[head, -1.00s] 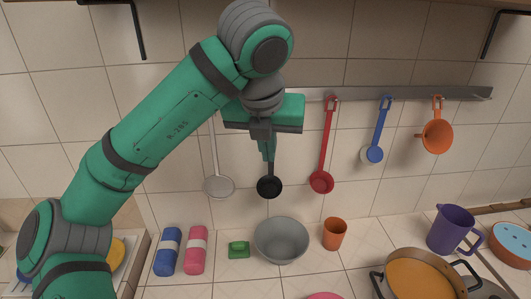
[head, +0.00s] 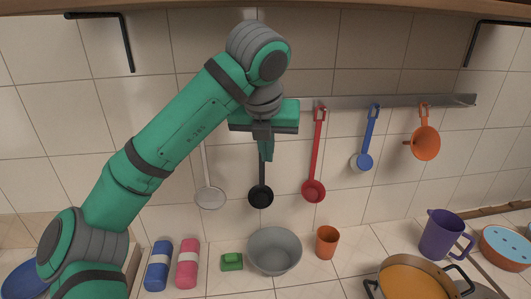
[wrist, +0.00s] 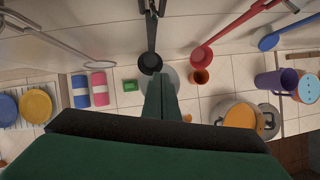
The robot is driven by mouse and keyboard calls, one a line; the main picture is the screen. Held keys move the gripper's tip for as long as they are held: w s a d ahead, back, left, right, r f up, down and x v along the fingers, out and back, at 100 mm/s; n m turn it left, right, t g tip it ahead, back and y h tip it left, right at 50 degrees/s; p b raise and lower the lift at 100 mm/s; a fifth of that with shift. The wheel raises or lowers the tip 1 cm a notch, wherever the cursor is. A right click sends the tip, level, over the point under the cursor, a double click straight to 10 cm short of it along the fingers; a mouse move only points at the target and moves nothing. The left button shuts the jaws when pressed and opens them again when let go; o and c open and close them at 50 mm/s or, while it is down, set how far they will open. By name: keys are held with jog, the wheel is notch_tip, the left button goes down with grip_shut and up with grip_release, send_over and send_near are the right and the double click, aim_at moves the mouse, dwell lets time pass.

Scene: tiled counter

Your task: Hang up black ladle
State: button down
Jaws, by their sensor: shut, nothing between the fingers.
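The black ladle (head: 261,196) hangs upright against the tiled wall, between a white skimmer (head: 210,196) and a red ladle (head: 314,188). In the head view its upper handle is hidden behind my gripper (head: 266,156). The metal rail (head: 400,101) runs along the wall, and its part behind my gripper is hidden. In the wrist view the black ladle (wrist: 151,60) hangs beyond my fingertips (wrist: 160,78), and its handle runs up to the top edge. My gripper is shut and empty, pointing down in front of the handle. I cannot see the ladle's contact with the rail.
A blue ladle (head: 362,162) and an orange funnel (head: 425,143) hang to the right. Below on the counter are a grey bowl (head: 274,251), an orange cup (head: 327,242), a green sponge (head: 232,261), a purple pitcher (head: 445,235) and a pot (head: 415,279).

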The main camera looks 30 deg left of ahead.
jog(key=w+a, duration=0.4)
jog(key=w, duration=0.2)
jog(key=shift+w+a, duration=0.15)
jog(key=shift+a, duration=0.2)
dwell(4.1)
jog(key=shift+s+d, duration=0.6)
jog(key=shift+s, duration=0.2)
dwell(2.2)
